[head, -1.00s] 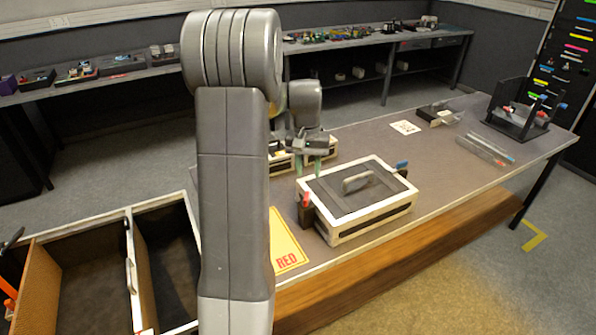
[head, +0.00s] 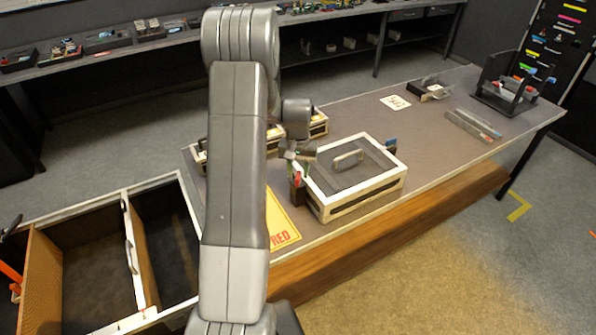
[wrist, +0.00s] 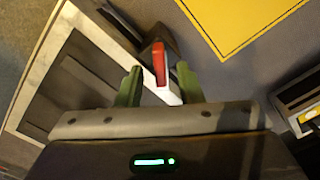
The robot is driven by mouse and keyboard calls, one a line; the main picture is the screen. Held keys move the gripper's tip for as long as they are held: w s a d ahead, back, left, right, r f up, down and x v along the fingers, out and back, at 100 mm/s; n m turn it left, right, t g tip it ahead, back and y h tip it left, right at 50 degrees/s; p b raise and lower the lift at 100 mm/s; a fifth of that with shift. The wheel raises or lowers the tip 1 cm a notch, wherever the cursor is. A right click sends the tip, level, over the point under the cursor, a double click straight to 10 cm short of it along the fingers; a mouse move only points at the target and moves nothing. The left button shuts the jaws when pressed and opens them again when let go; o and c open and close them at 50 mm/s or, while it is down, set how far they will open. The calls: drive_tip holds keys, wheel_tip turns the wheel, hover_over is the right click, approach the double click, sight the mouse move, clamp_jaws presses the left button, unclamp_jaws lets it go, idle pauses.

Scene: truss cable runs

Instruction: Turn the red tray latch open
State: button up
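The tray (head: 357,207) is a white-framed box with a dark grey lid and a handle, standing on the table. Its red latch (head: 296,179) sits on a dark block at the tray's left side. In the wrist view, the red latch (wrist: 159,63) points up the picture between my two green fingers. My gripper (wrist: 158,75) is open, with a gap visible on both sides of the latch. In the head view, my gripper (head: 298,164) is at the tray's left corner, its fingertips partly hidden. A blue latch (head: 391,143) is on the tray's right side.
A yellow sheet marked RED (head: 281,222) lies left of the tray. More white-framed boxes (head: 318,124) stand behind my arm. An open-topped bin (head: 165,240) is at the left. The table right of the tray (head: 440,165) is mostly clear.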

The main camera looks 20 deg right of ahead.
drive_tip(key=shift+f, duration=0.8)
drive_tip(key=shift+c, duration=0.4)
clamp_jaws()
drive_tip(key=shift+n, duration=0.4)
drive_tip(key=n+b, duration=0.2)
drive_tip(key=shift+f+n, duration=0.1)
drive_tip(key=shift+n, duration=0.2)
drive_tip(key=shift+n+b, duration=1)
drive_tip(key=shift+n, duration=1)
